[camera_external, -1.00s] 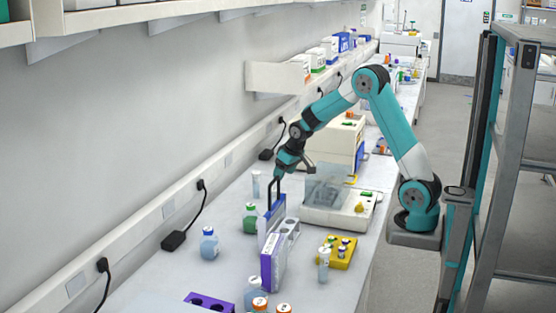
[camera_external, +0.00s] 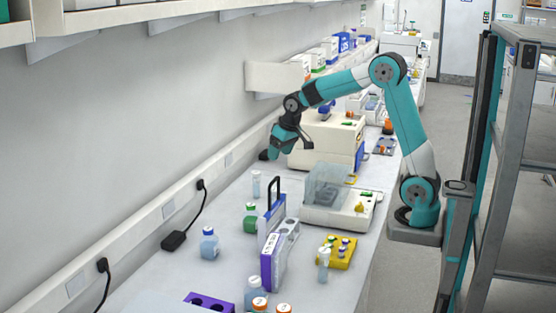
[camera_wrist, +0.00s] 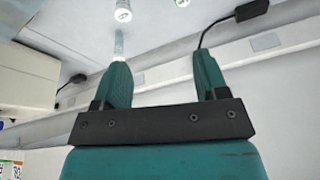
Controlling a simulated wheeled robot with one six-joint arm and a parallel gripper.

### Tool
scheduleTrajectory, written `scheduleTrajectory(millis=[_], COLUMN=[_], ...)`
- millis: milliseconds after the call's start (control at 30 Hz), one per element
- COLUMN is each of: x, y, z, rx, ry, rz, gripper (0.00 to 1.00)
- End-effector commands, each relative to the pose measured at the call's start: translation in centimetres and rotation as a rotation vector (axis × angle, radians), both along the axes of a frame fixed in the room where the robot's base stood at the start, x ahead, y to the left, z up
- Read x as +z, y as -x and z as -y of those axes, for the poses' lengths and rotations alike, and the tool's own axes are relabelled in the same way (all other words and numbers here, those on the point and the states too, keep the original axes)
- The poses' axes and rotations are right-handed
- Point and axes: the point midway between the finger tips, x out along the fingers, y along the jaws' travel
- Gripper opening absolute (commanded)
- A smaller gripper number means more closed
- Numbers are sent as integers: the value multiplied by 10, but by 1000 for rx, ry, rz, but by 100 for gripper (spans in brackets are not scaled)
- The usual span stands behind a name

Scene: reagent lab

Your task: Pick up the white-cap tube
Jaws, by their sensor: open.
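A clear tube with a pale cap (camera_external: 256,184) stands upright on the bench near the wall, behind the green-capped bottle. A tube of the same kind, with a white cap, shows upper left in the wrist view (camera_wrist: 119,44), just beyond the left finger. Another clear tube with a light cap (camera_external: 323,262) stands at the front right, beside the yellow rack. My gripper (camera_external: 276,152) is above the bench, farther back than the rear tube. Its two teal fingers (camera_wrist: 162,68) are spread, with nothing between them.
A blue-and-grey holder with a black handle (camera_external: 271,215) stands mid-bench. A balance (camera_external: 335,205) is to its right. A power adapter (camera_external: 173,240) and cable lie by the wall.

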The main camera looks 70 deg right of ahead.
Motion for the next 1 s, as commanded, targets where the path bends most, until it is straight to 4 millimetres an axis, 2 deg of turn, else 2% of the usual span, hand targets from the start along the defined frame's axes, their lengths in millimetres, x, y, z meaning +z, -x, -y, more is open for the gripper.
scheduleTrajectory(millis=[33,167,267,300,400,500,667,700,800,1000], x=[5,5,6,6,7,7,7,-8,-31,-54], y=[8,35,68,84,128,171,223,224,221,220], z=[-24,-84,-132,-151,-189,-214,-233,-232,-231,-231], rx=[6,-4,-16,-21,-40,-63,-92,-102,-106,-104], ry=[-16,-58,-82,-88,-90,-79,-52,-46,-49,-52], rz=[-18,-77,-134,-160,-222,-274,-326,-333,-331,-328], gripper=[67,67,67,67,67,67,67,67,67,67])
